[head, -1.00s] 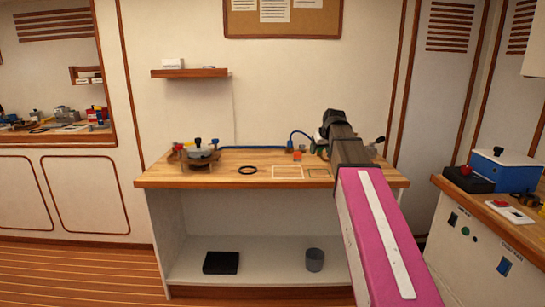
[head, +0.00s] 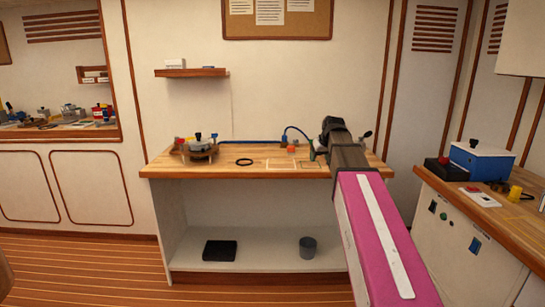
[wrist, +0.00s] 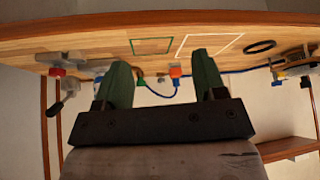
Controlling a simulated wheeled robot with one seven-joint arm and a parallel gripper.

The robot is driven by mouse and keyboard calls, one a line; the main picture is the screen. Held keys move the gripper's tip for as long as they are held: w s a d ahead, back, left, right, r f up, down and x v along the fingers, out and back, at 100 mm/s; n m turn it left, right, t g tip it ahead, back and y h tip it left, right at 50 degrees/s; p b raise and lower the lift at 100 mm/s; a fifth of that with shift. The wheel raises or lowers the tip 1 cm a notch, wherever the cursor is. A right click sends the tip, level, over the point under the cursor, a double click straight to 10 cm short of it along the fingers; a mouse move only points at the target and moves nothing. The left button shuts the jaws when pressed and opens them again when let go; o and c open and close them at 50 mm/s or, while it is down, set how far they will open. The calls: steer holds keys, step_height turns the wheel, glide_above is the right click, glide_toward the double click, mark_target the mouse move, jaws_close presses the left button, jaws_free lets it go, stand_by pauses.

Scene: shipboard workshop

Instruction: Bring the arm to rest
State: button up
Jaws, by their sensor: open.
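My arm, with a pink link and a dark wrist, reaches forward over the right part of the wooden workbench (head: 220,168) in the head view. Its far end hides the tool there. In the wrist view my gripper (wrist: 160,80) has two green fingers spread wide apart with nothing between them. The wrist picture shows the bench upside down, with its top (wrist: 100,45) along the upper part. I cannot tell the exact gap between the fingers and the bench.
The bench holds a round metal device (head: 200,147), a black ring (head: 244,162), an orange block (head: 291,149) and a blue hose (head: 250,142). A blue box (head: 480,160) stands on the right counter. A black box (head: 220,250) and a grey cup (head: 307,247) sit on the lower shelf.

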steer(key=s+f+m+g, duration=0.1)
steer(key=s+f+g, duration=0.1)
steer(key=s+f, duration=0.7)
steer(key=s+f+m+g+h, duration=0.1)
steer(key=s+f+g, duration=0.1)
steer(key=s+f, duration=0.6)
steer(key=s+a+f+g, duration=0.1)
steer(key=s+f, duration=0.8)
steer(key=f, duration=0.9)
steer(key=shift+s+m+g+h, duration=0.3)
steer(key=shift+m+g, duration=0.1)
steer(key=shift+g, duration=0.1)
steer(key=shift+a, duration=0.1)
